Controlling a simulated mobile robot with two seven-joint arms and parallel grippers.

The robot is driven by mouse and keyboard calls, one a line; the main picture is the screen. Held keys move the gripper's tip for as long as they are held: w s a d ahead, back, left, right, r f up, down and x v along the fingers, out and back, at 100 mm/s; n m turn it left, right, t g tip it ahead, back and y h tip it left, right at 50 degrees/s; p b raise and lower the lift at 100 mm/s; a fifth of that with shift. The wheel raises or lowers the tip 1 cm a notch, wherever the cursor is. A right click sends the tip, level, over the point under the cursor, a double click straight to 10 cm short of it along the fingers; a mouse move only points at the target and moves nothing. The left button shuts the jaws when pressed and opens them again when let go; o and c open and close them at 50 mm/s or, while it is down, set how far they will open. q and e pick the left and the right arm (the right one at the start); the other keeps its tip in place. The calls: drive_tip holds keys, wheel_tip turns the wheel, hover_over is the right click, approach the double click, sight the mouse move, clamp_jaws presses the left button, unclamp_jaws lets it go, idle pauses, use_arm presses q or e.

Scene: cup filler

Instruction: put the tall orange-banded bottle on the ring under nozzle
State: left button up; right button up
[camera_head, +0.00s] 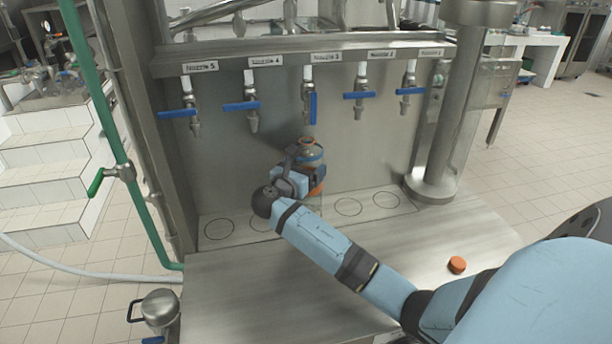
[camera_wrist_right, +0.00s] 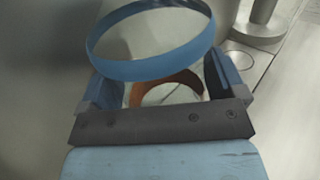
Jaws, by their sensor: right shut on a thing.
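The tall orange-banded bottle (camera_head: 311,153) is clear, with a blue band near its top and orange lower down. It stands upright below nozzle 3 (camera_head: 308,85). My right gripper (camera_head: 300,180) is shut on its side. In the right wrist view the bottle's blue band (camera_wrist_right: 155,45) and orange band (camera_wrist_right: 168,84) show between the fingers (camera_wrist_right: 165,92). The ring below nozzle 3 is hidden by the bottle and my arm, and I cannot tell whether the base touches the surface. My left gripper is not in view.
Other drawn rings (camera_head: 219,229) and (camera_head: 348,207) lie bare on either side. Several nozzles with blue levers hang above from the rail (camera_head: 300,55). A thick steel column (camera_head: 455,110) stands at right. An orange cap (camera_head: 457,265) lies on the steel table (camera_head: 270,300), otherwise largely clear.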

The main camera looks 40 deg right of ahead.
drive_tip(key=shift+w+d, duration=0.1)
drive_tip(key=shift+d, duration=0.15)
wheel_tip(320, 180, down, 4)
drive_tip(key=shift+r, duration=0.2)
drive_tip(key=o, duration=0.7)
drive_tip(key=shift+f+p, duration=0.1)
drive_tip(key=shift+p, duration=0.2)
drive_tip(key=b+v, duration=0.1)
drive_tip(key=v, duration=1.1)
drive_tip(key=shift+a+r+b, duration=0.1)
drive_tip(key=shift+r+b, duration=0.1)
drive_tip(key=shift+b, duration=0.1)
